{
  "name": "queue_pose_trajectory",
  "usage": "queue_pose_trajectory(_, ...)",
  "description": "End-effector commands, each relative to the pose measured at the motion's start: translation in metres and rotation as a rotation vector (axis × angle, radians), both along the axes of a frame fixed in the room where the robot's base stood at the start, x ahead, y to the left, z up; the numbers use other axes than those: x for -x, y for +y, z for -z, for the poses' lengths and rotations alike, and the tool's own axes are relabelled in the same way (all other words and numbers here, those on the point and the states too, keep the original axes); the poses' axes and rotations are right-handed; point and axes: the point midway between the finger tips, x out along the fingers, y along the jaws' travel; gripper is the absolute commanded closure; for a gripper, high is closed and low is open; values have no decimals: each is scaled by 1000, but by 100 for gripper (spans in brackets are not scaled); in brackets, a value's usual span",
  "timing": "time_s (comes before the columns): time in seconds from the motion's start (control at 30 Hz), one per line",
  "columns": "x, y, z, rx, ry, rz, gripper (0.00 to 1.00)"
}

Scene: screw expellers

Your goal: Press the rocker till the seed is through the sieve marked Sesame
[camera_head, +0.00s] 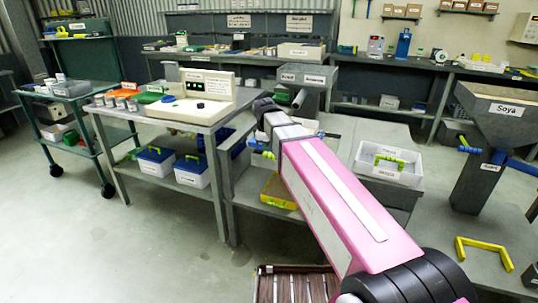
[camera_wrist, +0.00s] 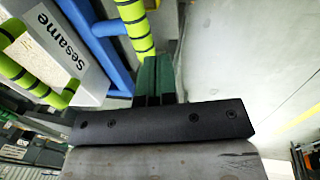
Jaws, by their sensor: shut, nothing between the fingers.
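In the wrist view, my gripper (camera_wrist: 154,65) has its dark green fingers shut and empty. A yellow-green banded bar (camera_wrist: 135,22) runs down to the fingertips; I cannot tell whether they touch it. A blue bar (camera_wrist: 98,40) runs beside it. A pale grey panel with the label "Sesame" (camera_wrist: 60,42) is at the upper left, with a yellow-green banded handle (camera_wrist: 40,88) near it. In the head view, my pink arm hides my gripper and part of the bench. A small yellow-green grip (camera_head: 263,153) shows left of the arm. The seed is not visible.
A grey hopper marked "Soya" (camera_head: 490,110) stands at the right. A white bin (camera_head: 390,165) with a yellow-green handle is right of my arm. A cream machine (camera_head: 195,105) sits on the left bench. A yellow bracket (camera_head: 485,250) lies at the lower right. Floor at left is clear.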

Motion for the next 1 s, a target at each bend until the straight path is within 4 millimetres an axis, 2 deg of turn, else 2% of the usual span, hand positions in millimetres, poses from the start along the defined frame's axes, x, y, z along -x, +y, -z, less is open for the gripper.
queue_pose_trajectory(0.2,11,4,-32,0,-2,0,100)
queue_pose_trajectory(0.4,16,6,-49,1,-2,-1,100)
queue_pose_trajectory(1.0,17,6,-53,1,-2,-1,100)
